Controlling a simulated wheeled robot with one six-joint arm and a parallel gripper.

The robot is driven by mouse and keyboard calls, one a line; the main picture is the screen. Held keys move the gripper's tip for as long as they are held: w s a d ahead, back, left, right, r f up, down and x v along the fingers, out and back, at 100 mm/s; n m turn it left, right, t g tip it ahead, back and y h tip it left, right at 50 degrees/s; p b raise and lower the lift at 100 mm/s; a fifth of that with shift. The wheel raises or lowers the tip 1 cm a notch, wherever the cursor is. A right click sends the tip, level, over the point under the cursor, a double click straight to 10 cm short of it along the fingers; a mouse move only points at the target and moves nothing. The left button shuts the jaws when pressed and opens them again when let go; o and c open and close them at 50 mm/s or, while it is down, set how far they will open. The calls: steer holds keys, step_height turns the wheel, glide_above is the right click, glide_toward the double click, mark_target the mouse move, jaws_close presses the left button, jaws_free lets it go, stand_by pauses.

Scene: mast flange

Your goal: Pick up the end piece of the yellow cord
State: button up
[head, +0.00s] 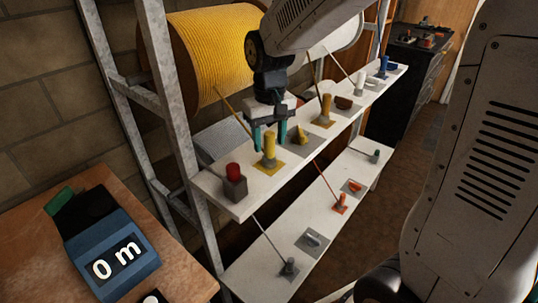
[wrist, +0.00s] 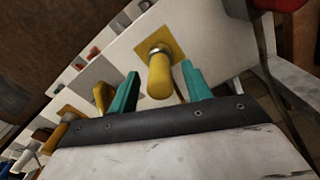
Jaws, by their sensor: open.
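The end piece of the yellow cord (head: 269,146) is a yellow cylinder standing upright on a yellow square on the upper white shelf. A yellow cord runs down to it from the large yellow spool (head: 215,48) behind. In the wrist view the yellow end piece (wrist: 159,77) shows between the two teal fingertips, slightly beyond them. My gripper (head: 269,138) is open above and around the top of the end piece. Its teal fingers (wrist: 160,88) stand apart on either side, and I see no contact.
A brown end piece (head: 325,110), a white one (head: 360,82) and a blue one (head: 383,66) stand farther along the shelf. A lower shelf (head: 260,267) holds more pieces. A grey post (head: 170,90) rises at left.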

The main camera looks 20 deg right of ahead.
steer(key=shift+f, duration=0.9)
jaws_close()
steer(key=shift+r, duration=0.1)
